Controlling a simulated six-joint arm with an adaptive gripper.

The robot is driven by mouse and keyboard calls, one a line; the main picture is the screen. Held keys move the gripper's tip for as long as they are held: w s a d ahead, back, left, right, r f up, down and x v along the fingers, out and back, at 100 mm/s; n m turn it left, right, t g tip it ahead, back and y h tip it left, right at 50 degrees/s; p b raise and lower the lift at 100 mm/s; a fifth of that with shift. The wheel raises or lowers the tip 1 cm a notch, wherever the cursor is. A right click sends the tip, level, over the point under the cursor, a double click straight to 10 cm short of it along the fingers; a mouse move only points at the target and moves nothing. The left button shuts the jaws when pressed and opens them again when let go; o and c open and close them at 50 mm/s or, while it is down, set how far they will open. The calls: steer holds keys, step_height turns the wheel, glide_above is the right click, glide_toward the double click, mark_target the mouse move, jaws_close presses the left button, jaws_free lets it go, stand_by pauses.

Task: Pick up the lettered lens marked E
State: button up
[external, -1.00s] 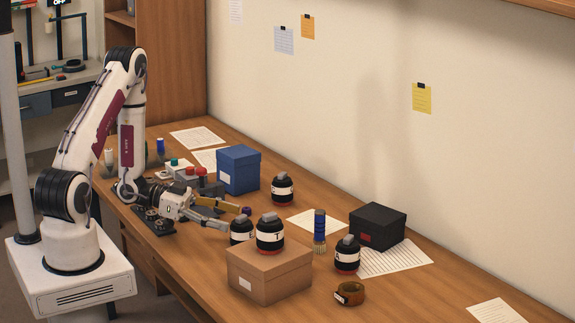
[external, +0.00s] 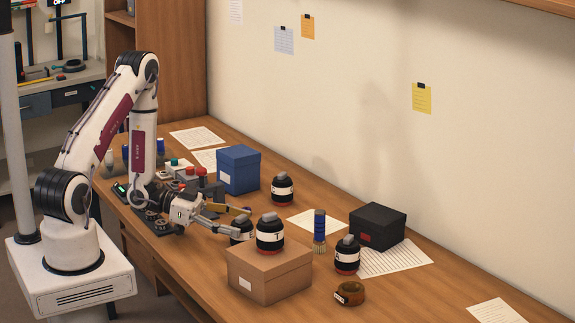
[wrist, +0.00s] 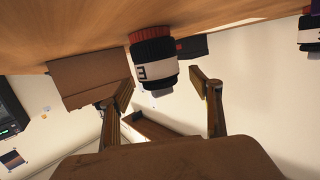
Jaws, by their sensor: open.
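The lens marked E (wrist: 153,62) is black with a white label band, a red ring and a grey cap. In the wrist view it appears upside down, between and just ahead of my fingertips. My gripper (external: 235,222) is open and low over the table, with nothing held. Its two fingers also show apart in the wrist view (wrist: 163,86). I cannot tell whether a finger touches the lens.
Other lenses stand behind (external: 283,190) and to the right (external: 346,258).

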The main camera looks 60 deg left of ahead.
steer(key=c, duration=1.7)
steer(key=shift+r, duration=0.15)
steer(key=shift+r, duration=4.85)
